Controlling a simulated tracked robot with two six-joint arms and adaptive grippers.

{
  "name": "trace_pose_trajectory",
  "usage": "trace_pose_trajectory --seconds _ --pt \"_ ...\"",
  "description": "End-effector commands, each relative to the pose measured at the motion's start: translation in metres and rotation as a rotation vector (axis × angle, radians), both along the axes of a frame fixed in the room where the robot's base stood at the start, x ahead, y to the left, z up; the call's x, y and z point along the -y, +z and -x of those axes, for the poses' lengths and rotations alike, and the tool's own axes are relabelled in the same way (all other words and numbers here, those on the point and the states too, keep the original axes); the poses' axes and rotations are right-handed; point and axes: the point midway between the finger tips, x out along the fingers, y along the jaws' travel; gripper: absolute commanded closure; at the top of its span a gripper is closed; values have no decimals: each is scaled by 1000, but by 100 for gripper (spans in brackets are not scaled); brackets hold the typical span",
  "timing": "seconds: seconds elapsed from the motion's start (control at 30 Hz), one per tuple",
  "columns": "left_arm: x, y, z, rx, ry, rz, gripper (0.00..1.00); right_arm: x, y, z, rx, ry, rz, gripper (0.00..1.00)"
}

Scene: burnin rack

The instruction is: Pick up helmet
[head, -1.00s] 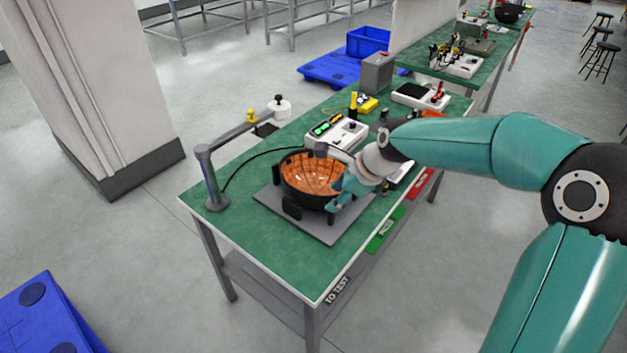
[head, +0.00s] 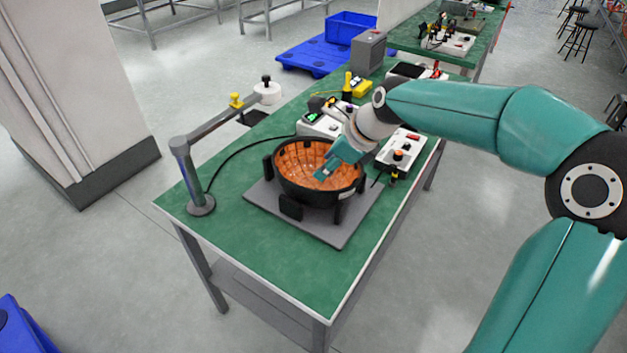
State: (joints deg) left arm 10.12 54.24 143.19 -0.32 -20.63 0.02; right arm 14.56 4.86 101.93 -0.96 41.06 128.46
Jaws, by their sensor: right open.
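The helmet (head: 292,184) is a black, bowl-like shell with an orange lining, resting open side up on a grey plate (head: 345,236) on the green table. Dark blocks stand around its outside. My right gripper (head: 326,172) reaches in from the right and is open. My left gripper does not show.
A grey post with a jointed arm (head: 215,126) stands left of the helmet. White control boxes (head: 402,150) stand behind and to the right. A black cable (head: 240,152) runs across the table. The green table's front corner (head: 290,275) is bare.

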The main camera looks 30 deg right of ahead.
Motion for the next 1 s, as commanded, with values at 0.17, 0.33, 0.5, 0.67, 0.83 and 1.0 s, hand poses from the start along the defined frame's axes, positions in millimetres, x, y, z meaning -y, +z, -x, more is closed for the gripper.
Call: trace_pose_trajectory --seconds 0.17,0.33,0.5,0.67,0.83,1.0 --pt "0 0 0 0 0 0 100 -4 -23 -12 -6 2 -2 54" --pt "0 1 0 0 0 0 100 -9 -54 -30 -7 1 -2 54" --pt "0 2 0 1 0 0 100 -14 -81 -47 -5 0 -1 54" --pt "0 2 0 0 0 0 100 -15 -94 -56 -1 -1 0 54" --pt "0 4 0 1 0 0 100 -16 -102 -61 -3 -1 -1 54" --pt "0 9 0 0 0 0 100 -14 -120 -75 -5 -1 0 54"
